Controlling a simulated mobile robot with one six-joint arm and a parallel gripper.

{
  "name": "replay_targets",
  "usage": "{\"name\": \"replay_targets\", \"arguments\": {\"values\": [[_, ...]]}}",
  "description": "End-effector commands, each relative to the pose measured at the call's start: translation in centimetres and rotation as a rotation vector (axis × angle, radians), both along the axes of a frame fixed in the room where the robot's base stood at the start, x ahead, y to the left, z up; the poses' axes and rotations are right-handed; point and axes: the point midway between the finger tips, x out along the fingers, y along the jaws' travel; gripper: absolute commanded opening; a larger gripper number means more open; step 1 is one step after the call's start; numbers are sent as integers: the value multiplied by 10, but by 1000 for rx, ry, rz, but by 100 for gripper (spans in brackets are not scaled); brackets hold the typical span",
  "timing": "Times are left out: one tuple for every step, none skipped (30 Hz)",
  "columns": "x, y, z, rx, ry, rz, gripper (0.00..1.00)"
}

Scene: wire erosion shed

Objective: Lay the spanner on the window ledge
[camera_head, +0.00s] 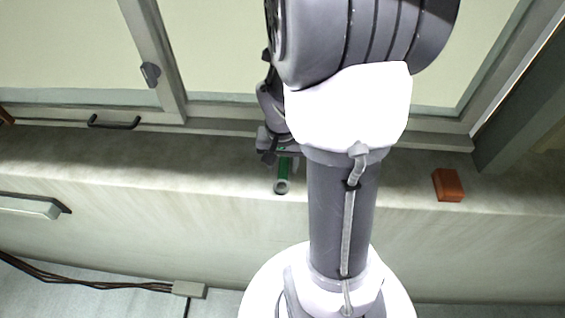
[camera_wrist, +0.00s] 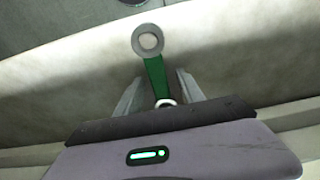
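The spanner has a green handle (camera_wrist: 155,75) and a grey ring end (camera_wrist: 148,40). In the head view the spanner (camera_head: 283,173) is over the pale window ledge (camera_head: 225,160), its ring end at the ledge's front edge. It appears to lie on the ledge, though I cannot see the contact clearly. My gripper (camera_wrist: 159,80) is around the handle, with a finger on each side and a visible gap between each finger and the handle. In the head view my gripper (camera_head: 278,157) is partly hidden by my arm.
An orange-brown block (camera_head: 448,185) sits on the ledge to the right. A window frame with a dark handle (camera_head: 114,123) runs along the back. A grey handle (camera_head: 30,207) juts from the wall at left. The ledge left of the spanner is clear.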

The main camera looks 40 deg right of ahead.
Motion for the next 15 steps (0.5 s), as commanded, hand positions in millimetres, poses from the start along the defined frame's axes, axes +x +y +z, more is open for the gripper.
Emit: {"name": "replay_targets", "arguments": {"values": [[0, 0, 0, 0, 0, 0, 45], [0, 0, 0, 0, 0, 0, 45], [0, 0, 0, 0, 0, 0, 45], [0, 0, 0, 0, 0, 0, 45], [0, 0, 0, 0, 0, 0, 45], [0, 0, 1, 0, 0, 0, 45], [0, 0, 3, 0, 0, 0, 45], [0, 0, 6, 1, 1, 0, 45], [0, 0, 11, -2, -3, 0, 45], [0, 0, 17, -2, -3, 0, 45], [0, 1, 25, -3, -5, -1, 45], [-1, 2, 36, -3, -5, -1, 45], [-2, 3, 45, -3, -5, -1, 45], [-2, 4, 55, -3, -5, -1, 45], [-3, 5, 67, -4, -6, 0, 45]]}}
